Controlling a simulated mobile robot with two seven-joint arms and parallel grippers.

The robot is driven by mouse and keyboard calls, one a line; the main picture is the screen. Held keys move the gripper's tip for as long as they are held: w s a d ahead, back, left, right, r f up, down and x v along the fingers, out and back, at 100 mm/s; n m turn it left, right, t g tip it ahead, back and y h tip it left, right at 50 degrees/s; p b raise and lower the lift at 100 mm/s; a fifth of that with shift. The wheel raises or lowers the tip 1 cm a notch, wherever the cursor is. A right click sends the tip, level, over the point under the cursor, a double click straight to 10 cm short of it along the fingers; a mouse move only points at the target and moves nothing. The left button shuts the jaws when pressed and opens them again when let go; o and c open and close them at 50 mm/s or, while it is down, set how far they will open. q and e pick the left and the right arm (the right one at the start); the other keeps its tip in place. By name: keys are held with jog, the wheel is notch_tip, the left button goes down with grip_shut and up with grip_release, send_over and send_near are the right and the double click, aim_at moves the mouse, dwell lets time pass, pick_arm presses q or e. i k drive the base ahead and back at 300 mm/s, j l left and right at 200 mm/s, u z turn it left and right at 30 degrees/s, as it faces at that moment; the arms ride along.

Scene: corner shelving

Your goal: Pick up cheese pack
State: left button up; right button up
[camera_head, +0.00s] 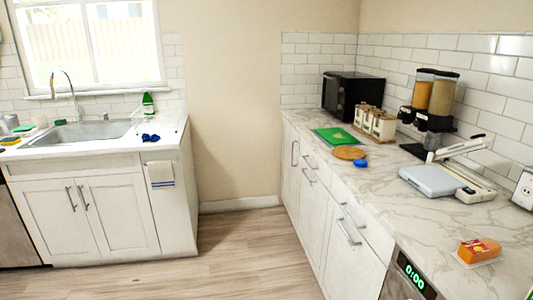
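An orange pack with red and yellow markings (479,250), which looks like the cheese pack, lies on the marble counter at the lower right of the head view. It rests on or over a pale, thin sheet or tray whose edge shows around it. Nothing touches it from above. Neither of my grippers shows in this view.
The right counter (420,208) is bare around the pack. A grey scale-like device (430,181), cereal dispensers (435,98), jars (375,122), a green board (338,137) and a black microwave (350,96) stand further back. The wooden floor (240,250) is clear. A sink counter (90,140) stands left.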

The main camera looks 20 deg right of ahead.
aim_at(472, 254)
jog(key=i+z, duration=0.2)
jog(key=i, duration=0.6)
jog(key=i+j+z, duration=0.2)
jog(key=i, duration=0.6)
jog(key=i+z, duration=0.3)
jog(key=z, duration=0.15)
jog(key=i+z, duration=0.35)
jog(key=z, duration=0.15)
jog(key=i+j+z, duration=0.2)
jog(key=z, duration=0.25)
jog(key=i+z, duration=0.1)
jog(key=z, duration=1.7)
